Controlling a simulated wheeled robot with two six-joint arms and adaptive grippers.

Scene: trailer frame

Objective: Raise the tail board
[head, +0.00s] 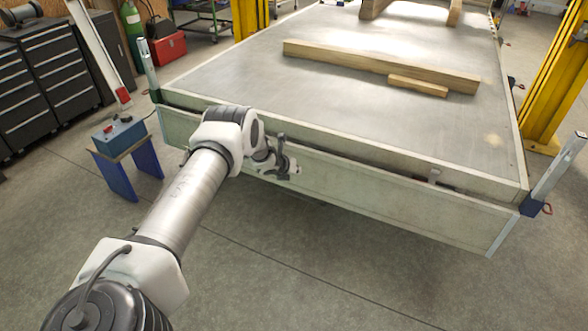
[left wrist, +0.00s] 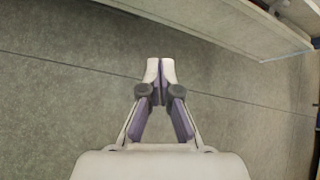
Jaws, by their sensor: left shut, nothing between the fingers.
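The tail board (head: 400,209) is a long pale panel along the near end of the trailer bed (head: 300,92). It hangs below the bed's edge, with a dark gap between the two. My left gripper (head: 293,170) is in front of the panel, left of its middle, and hides a part of it. In the left wrist view the gripper's fingertips (left wrist: 161,65) are together with nothing between them, over bare floor. A pale panel edge (left wrist: 262,38) crosses the upper right there, apart from the fingers. My right gripper is not in view.
Upright posts stand at the trailer's left corner (head: 149,68) and right corner (head: 556,172). Wooden beams (head: 380,66) lie on the bed. A blue-legged stand (head: 128,172) with a control box is at left. The floor before the trailer is clear.

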